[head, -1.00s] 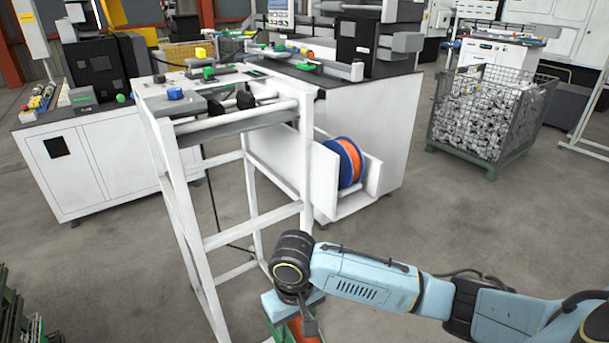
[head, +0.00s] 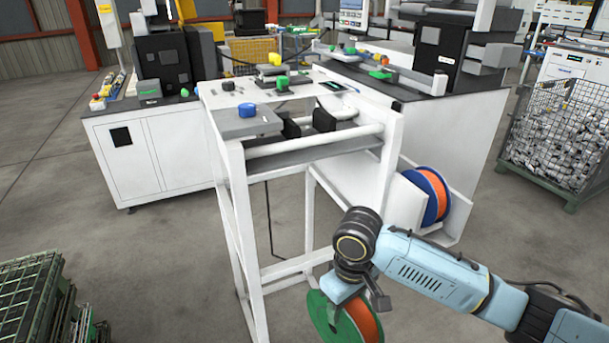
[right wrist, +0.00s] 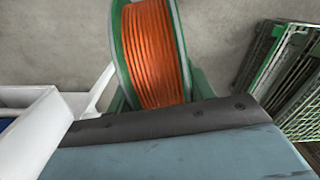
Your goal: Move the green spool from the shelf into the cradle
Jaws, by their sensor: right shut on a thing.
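The green spool (head: 320,316), with green flanges and orange winding, hangs at the bottom of the head view in front of the white stand. My right gripper (head: 345,294) is shut on it from above; its fingertips are mostly hidden. The spool also shows in the right wrist view (right wrist: 155,55), upright, with bare floor behind it. The white stand (head: 235,190) has a pair of white rollers (head: 315,141) and black blocks at its top, which look like the cradle. The spool is below and apart from them. I cannot tell which part is the shelf. My left gripper is out of view.
A blue spool with orange winding (head: 430,196) sits in a white side holder (head: 462,211) right of the stand. A wire mesh bin (head: 560,140) stands at the right, green crates (head: 35,300) at the lower left.

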